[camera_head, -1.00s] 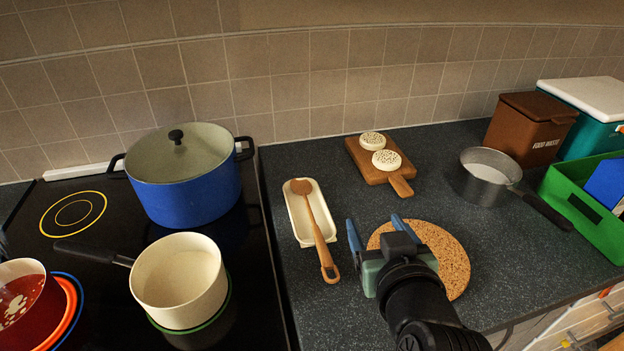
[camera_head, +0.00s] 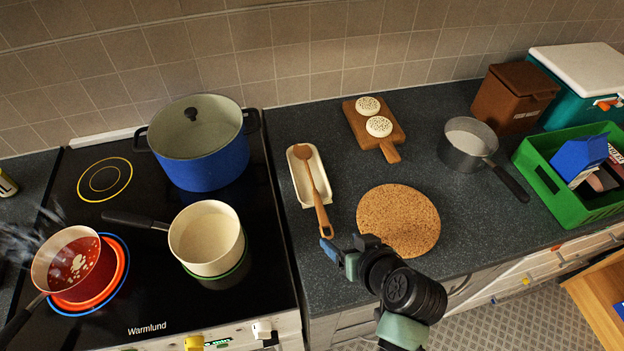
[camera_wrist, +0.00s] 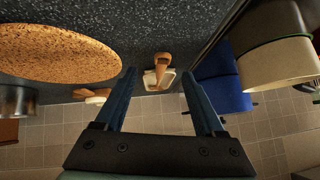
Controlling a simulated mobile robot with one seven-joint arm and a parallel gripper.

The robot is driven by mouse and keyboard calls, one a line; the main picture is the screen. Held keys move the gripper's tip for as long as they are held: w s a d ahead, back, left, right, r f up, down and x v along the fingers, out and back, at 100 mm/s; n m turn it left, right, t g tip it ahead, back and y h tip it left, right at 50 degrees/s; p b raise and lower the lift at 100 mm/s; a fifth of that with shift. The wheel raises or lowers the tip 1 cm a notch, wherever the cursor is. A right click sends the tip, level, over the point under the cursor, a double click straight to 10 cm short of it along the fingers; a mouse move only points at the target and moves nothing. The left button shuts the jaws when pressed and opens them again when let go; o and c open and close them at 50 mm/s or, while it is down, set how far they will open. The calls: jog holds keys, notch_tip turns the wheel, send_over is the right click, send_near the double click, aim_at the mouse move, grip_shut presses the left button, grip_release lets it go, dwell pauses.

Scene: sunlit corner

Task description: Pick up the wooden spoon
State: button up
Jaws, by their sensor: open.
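The wooden spoon (camera_head: 318,194) lies in a long cream spoon rest (camera_head: 294,178) on the dark counter, just right of the hob. Its bowl is at the far end of the rest, and its handle sticks out over the near end. My gripper (camera_head: 339,247) is open and empty, close to the near end of the handle and apart from it. In the wrist view the spoon's handle end (camera_wrist: 162,62) and the cream rest (camera_wrist: 151,80) show between the two blue fingers of my gripper (camera_wrist: 158,72).
A round cork mat (camera_head: 398,220) lies right of the spoon. A cutting board (camera_head: 389,151) with two round pale pieces is behind it. A grey saucepan (camera_head: 466,156) and a green crate (camera_head: 560,205) stand further right. A cream pot (camera_head: 206,240) and blue pot (camera_head: 205,168) are on the hob.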

aim_at(326, 227)
jog(key=shift+x, duration=0.8)
jog(key=x, duration=0.2)
jog(key=p+x, duration=0.1)
jog(key=x, duration=0.1)
jog(key=shift+w+a+r, duration=0.25)
jog(key=shift+w+r, duration=0.05)
jog(key=shift+r, duration=0.05)
jog(key=shift+w+a+f, duration=0.2)
jog(key=shift+w+f, duration=0.15)
jog(key=shift+f, duration=0.1)
jog(key=shift+c, duration=0.2)
grip_shut()
